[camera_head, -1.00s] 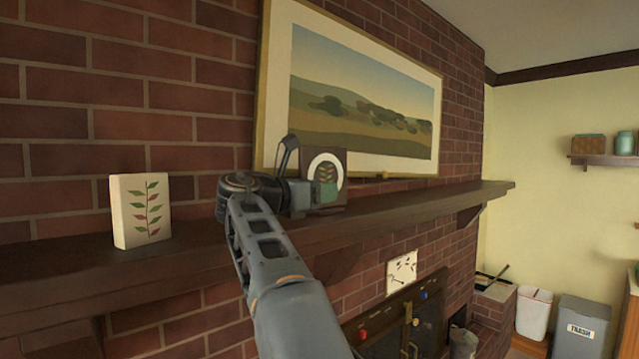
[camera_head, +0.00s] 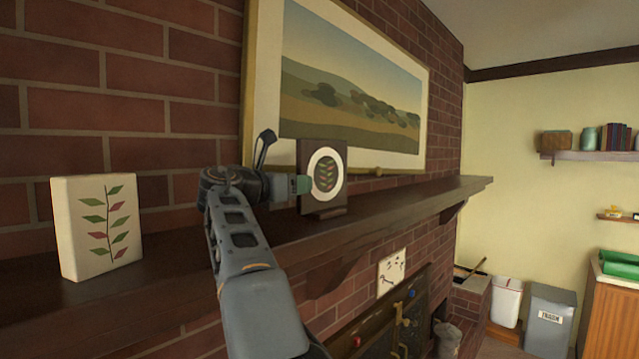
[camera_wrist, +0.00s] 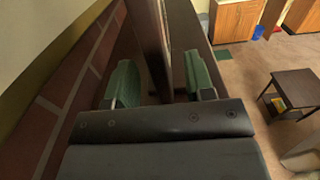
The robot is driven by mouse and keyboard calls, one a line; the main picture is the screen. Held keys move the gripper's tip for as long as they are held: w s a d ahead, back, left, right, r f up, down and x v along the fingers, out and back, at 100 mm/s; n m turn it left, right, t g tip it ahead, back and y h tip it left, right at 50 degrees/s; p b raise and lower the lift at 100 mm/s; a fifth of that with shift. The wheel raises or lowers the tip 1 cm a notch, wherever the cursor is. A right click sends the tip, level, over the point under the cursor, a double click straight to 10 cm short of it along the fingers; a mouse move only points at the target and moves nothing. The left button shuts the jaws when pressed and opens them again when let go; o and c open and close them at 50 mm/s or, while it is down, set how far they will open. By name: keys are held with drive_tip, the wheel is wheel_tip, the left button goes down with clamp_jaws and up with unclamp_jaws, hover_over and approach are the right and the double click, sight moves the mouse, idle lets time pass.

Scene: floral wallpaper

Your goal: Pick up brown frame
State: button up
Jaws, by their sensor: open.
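The brown frame (camera_head: 310,160), with a white ring around a leaf picture, stands upright on the dark wooden mantel (camera_head: 400,200), in front of the large landscape painting. My gripper (camera_head: 302,184) is at the frame's left edge in the head view. In the wrist view the brown frame (camera_wrist: 152,45) shows edge-on as a dark slab between the two green fingertips of my open gripper (camera_wrist: 160,82). A gap shows on its right side; whether the left finger touches it I cannot tell.
A cream block with a leaf picture (camera_head: 97,228) stands on the mantel at left. The large landscape painting (camera_head: 350,85) leans against the brick wall (camera_head: 120,100) behind. The mantel right of the brown frame is clear.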

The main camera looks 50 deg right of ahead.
sight(305, 214)
drive_tip(key=shift+d, duration=1.65)
drive_tip(key=shift+c, duration=0.3)
clamp_jaws()
